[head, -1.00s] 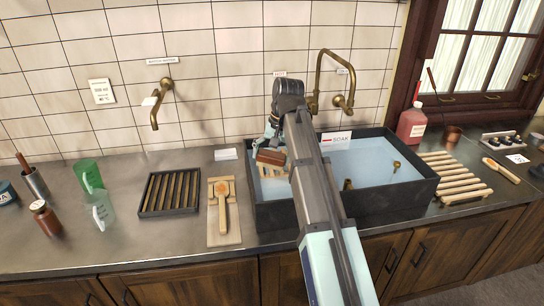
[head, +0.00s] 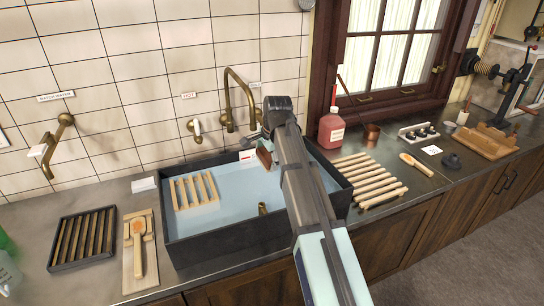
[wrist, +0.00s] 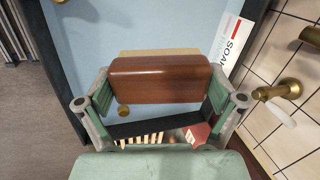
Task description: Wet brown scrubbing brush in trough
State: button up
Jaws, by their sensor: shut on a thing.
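My gripper (wrist: 160,88) is shut on the brown scrubbing brush (wrist: 160,78), which spans between its two fingers with a pale strip along the far side. In the head view the brush (head: 264,156) shows as a small brown block beside my arm, over the rear right part of the trough. The trough (head: 215,240) is a dark-walled basin filled with pale blue water (head: 225,190). I cannot tell whether the brush touches the water. My arm hides part of the trough's right side.
A pale slatted rack (head: 194,190) sits at the trough's left end. A brass tap (head: 240,98) rises behind. A wooden-handled brush on a board (head: 138,250) lies left.

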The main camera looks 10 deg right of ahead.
jog(key=shift+w+r+m, duration=0.1)
jog(key=shift+w+m, duration=0.4)
jog(key=shift+m, duration=0.3)
jog(key=shift+f+h, duration=0.2)
jog(key=shift+h, duration=0.1)
jog(key=shift+f+b, duration=3.35)
jog(key=shift+f, duration=4.35)
jog(key=shift+r+p, duration=3.75)
jog(key=shift+r, duration=2.2)
